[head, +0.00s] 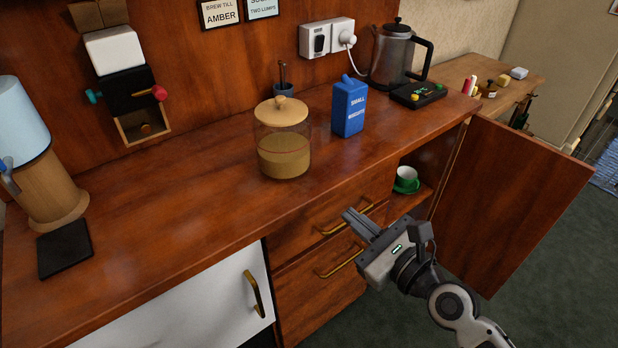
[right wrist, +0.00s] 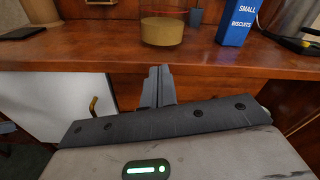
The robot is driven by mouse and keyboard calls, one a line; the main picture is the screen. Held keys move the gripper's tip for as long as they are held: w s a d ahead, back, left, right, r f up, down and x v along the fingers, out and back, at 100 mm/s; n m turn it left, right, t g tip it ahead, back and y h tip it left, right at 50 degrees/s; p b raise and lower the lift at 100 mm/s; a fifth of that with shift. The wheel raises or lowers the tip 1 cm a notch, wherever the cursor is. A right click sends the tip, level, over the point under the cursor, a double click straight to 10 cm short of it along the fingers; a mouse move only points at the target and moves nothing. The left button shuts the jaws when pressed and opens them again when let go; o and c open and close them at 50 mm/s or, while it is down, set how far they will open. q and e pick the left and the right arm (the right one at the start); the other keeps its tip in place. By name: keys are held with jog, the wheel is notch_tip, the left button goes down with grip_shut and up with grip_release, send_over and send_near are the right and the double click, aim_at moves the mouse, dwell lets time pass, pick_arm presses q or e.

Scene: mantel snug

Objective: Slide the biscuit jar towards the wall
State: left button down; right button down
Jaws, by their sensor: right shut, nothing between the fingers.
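The biscuit jar (head: 284,140) is a clear round jar with a wooden lid and tan contents, upright near the front edge of the wooden counter (head: 190,190). Its lower part shows in the right wrist view (right wrist: 162,30), straight beyond the fingers. The wooden wall panel (head: 220,70) rises behind the counter, with a gap between it and the jar. My right gripper (head: 357,222) is shut and empty, in front of the drawers, below and to the right of the jar and apart from it. Its closed fingers also show in the right wrist view (right wrist: 158,86). My left gripper is out of view.
A blue biscuit packet (head: 349,108) stands right of the jar, and a small dark pot (head: 283,80) behind it. A kettle (head: 398,55) stands at the back right. An open cupboard door (head: 510,200) juts out at right.

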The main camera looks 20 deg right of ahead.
jog(key=r+m, duration=0.2)
jog(key=m, duration=0.1)
jog(key=p, duration=0.2)
send_near(301, 159)
jog(key=shift+t, duration=0.3)
jog(key=x, duration=0.6)
jog(key=shift+w+a+f, duration=0.1)
jog(key=shift+a+f, duration=0.1)
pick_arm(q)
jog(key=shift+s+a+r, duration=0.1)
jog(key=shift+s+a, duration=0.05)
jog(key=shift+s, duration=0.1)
pick_arm(e)
jog(key=shift+w, duration=0.25)
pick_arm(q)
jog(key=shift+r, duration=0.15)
